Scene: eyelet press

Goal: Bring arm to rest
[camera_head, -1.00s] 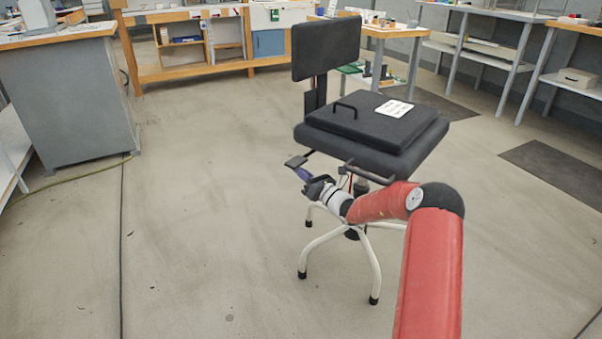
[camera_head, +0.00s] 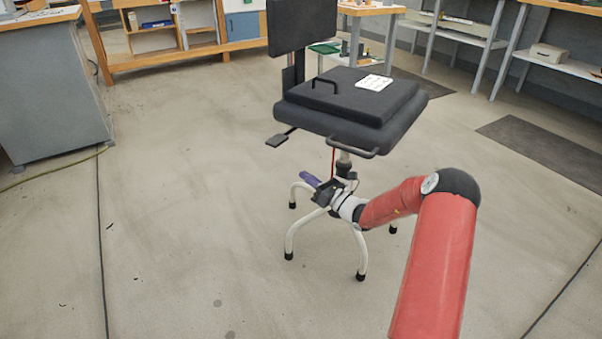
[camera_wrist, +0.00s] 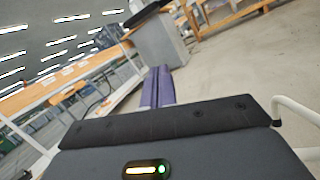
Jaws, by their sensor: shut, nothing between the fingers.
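My red arm reaches forward from the lower right in the head view. My gripper (camera_head: 311,180) is at its end, low in front of the black chair's base. The purple fingers are together with nothing between them. In the wrist view the purple fingers (camera_wrist: 158,87) also lie side by side, pointing toward the grey cabinet and open floor. In the head view my gripper overlaps the chair's white legs; I cannot tell whether it touches them.
The black chair (camera_head: 405,119) stands just beyond my arm, with a white card (camera_head: 374,82) on its seat. A grey cabinet (camera_head: 50,90) is at left, wooden shelving (camera_head: 160,60) at the back, benches at right. Floor at left and in front is free.

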